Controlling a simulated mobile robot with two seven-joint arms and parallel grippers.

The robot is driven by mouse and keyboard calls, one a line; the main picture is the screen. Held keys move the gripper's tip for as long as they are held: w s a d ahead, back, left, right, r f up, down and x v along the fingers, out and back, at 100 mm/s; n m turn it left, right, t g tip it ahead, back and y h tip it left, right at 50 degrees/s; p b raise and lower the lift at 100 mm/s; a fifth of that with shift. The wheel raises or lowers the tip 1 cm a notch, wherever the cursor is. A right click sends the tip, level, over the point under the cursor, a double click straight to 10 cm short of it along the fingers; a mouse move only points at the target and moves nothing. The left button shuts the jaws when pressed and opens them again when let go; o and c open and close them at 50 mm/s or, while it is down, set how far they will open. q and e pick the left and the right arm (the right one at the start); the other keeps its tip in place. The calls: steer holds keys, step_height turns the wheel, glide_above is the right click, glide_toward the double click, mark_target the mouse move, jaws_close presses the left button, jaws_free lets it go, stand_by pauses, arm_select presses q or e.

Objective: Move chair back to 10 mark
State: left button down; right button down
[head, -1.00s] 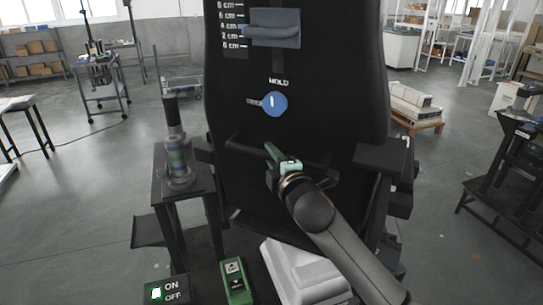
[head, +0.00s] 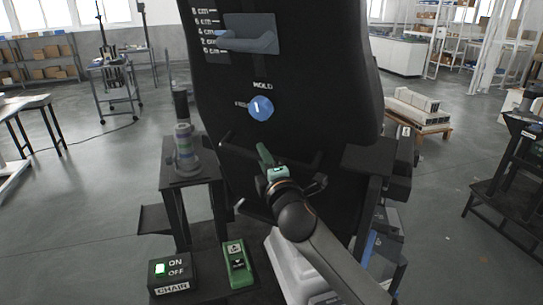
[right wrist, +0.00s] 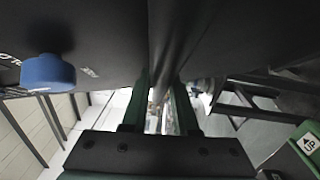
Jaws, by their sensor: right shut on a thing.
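The chair back (head: 310,90) is a tall black panel filling the middle of the head view. A scale (head: 208,32) in cm runs down its upper left, with 8 cm the highest label I can read; a 10 mark is not in view. My right gripper (head: 266,160) is shut on a dark bar (head: 306,166) low on the chair back. In the right wrist view the bar (right wrist: 172,45) runs between the green fingers (right wrist: 163,105). My left gripper is not in view.
A bottle (head: 184,150) stands on a dark side stand (head: 190,185) at left. An ON/OFF box (head: 172,274) labelled CHAIR with a lit green switch and a green control (head: 238,265) sit in front. A pallet (head: 420,115) and shelving stand behind right.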

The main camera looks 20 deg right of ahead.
steer(key=shift+d, duration=0.1)
steer(key=shift+w, duration=0.1)
steer(key=c, duration=0.7)
jaws_free()
steer(key=shift+r, duration=0.1)
steer(key=s, duration=0.8)
steer(key=s+f+b, duration=0.1)
steer(key=s, duration=0.3)
steer(key=shift+s+d, duration=0.2)
steer(key=shift+s, duration=0.05)
